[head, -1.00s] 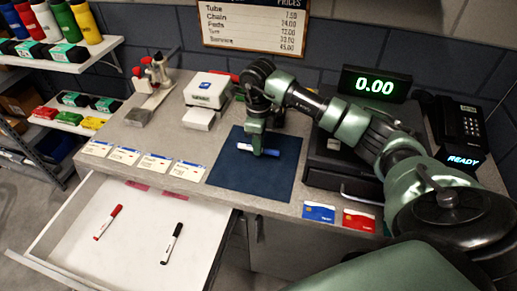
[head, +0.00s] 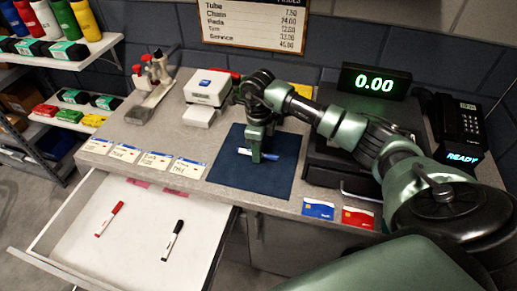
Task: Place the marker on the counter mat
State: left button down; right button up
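A blue marker (head: 271,156) with a whitish end is low over or on the dark blue counter mat (head: 250,180), near the mat's upper middle. I cannot tell whether it touches the mat. My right gripper (head: 256,157) points down at the marker's middle and appears shut on it; the near finger covers part of the marker. My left gripper is not in view. A red marker (head: 110,218) and a black marker (head: 172,241) lie apart in the open white drawer (head: 125,255).
Price cards (head: 187,168) lie left of the mat. A white card machine (head: 207,88) stands behind. The cash register (head: 325,165) is close on the right, under my arm. Blue (head: 318,208) and red (head: 358,218) cards lie near the front edge. The mat's front half is clear.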

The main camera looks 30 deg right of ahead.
jog(key=shift+r, duration=0.3)
jog(key=shift+w+r, duration=0.1)
jog(key=shift+r, duration=0.2)
notch_tip(320, 180, up, 11)
jog(key=b, duration=0.3)
jog(key=shift+b, duration=0.3)
